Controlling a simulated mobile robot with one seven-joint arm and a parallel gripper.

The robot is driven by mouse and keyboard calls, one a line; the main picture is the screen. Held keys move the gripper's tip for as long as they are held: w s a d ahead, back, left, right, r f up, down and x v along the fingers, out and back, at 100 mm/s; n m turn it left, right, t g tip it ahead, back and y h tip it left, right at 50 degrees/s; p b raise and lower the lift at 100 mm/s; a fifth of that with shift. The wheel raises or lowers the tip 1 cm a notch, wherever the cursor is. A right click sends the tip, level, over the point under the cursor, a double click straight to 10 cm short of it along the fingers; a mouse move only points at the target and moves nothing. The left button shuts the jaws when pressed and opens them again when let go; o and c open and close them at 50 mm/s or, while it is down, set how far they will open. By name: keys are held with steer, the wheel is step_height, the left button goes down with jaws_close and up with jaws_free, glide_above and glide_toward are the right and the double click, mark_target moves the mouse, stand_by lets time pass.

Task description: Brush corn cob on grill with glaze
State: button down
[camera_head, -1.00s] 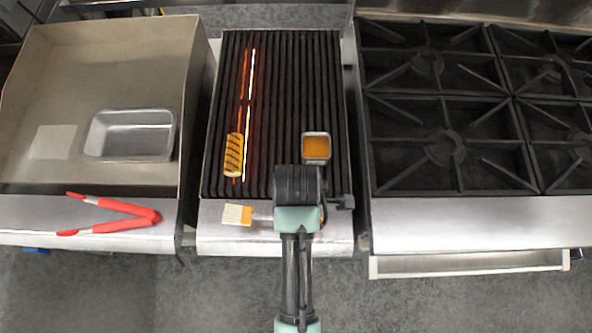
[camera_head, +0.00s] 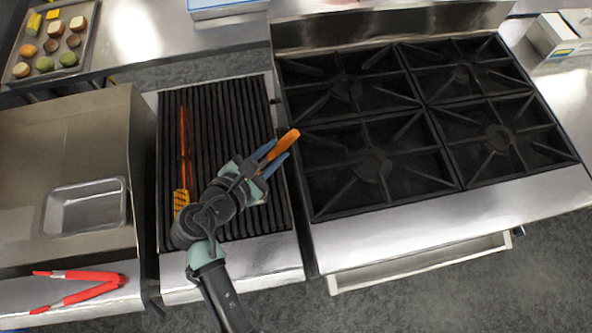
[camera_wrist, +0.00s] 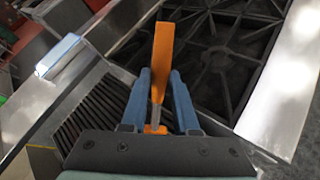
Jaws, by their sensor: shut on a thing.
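The corn cob (camera_head: 181,200) lies at the left of the grill (camera_head: 262,90), beside a glowing red strip; it looks yellow with dark char marks. My gripper (camera_head: 275,160) is above the grill's right side, shut on the orange handle of the brush (camera_head: 284,144). The handle points up and right, toward the stove. In the wrist view, the brush (camera_wrist: 163,60) stands between the blue fingers of my gripper (camera_wrist: 160,100). The bristles cannot be made out. The glaze container is hidden in the head view, behind my arm.
A black-grated stove (camera_head: 375,165) stands right of the grill. At left is a metal basin (camera_head: 30,140) with a loaf pan (camera_head: 86,207) in it. Red tongs (camera_head: 80,287) lie on the front ledge. A tray (camera_head: 87,52) of food sits at the back left.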

steer(key=shift+w+a+r, duration=0.15)
step_height(320, 180, down, 6)
steer(key=b, duration=0.7)
steer(key=shift+a, duration=0.1)
steer(key=shift+f+b, duration=0.35)
steer(key=shift+f, duration=0.15)
stand_by(0.8)
steer(key=shift+f+p, duration=0.15)
steer(key=shift+p, duration=0.15)
stand_by(1.3)
step_height(320, 180, up, 7)
steer(key=p, duration=0.7)
steer(key=shift+p, duration=0.4)
stand_by(0.6)
